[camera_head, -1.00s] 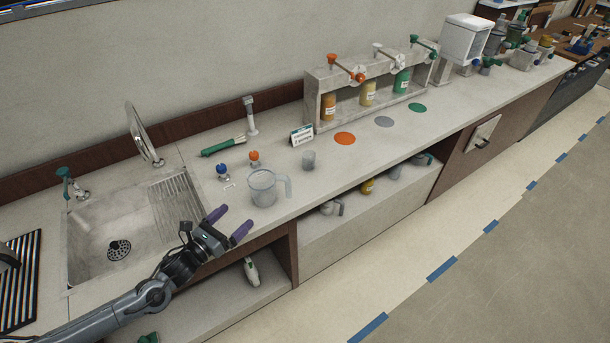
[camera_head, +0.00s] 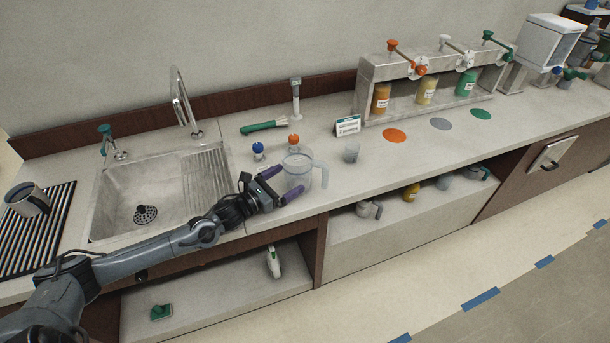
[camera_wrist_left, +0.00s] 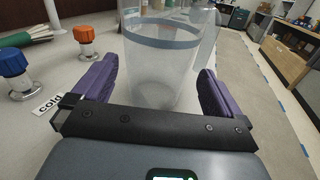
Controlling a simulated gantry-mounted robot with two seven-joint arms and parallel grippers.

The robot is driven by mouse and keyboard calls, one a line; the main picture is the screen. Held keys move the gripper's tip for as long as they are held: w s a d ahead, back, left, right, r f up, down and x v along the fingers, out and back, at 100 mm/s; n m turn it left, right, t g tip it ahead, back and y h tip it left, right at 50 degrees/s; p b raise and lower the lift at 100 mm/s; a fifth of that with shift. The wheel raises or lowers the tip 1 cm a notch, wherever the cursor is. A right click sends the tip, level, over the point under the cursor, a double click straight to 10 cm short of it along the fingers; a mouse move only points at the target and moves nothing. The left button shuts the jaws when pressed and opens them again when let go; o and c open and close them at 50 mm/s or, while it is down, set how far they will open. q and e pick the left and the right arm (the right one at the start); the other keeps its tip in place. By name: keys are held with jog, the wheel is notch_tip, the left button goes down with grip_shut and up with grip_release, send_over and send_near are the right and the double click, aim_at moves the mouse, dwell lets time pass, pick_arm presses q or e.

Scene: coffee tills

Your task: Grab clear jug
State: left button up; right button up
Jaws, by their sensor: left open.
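The clear jug (camera_head: 297,173) stands upright on the counter to the right of the sink, its handle (camera_head: 321,174) on the right side. My left gripper (camera_head: 281,186) is at the jug's near left side, with purple fingers spread apart. In the left wrist view the jug (camera_wrist_left: 160,75) stands between and just beyond the open fingers of the gripper (camera_wrist_left: 158,85), with a grey-blue band near its rim. Whether a finger touches the jug cannot be told. My right gripper is not in view.
A blue knob (camera_head: 258,149) and an orange knob (camera_head: 294,141) stand close behind the jug. A small clear cup (camera_head: 351,152) is to its right. The sink (camera_head: 150,190) lies left. The counter's front edge is close to the gripper.

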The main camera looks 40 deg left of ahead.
pick_arm(q)
jog(key=shift+w+d+f, duration=0.1)
jog(key=shift+w+d, duration=0.05)
jog(key=shift+w, duration=1.4)
jog(key=shift+w+d, duration=0.15)
jog(key=shift+w, duration=1.4)
jog(key=c, duration=0.8)
jog(key=shift+c, duration=0.6)
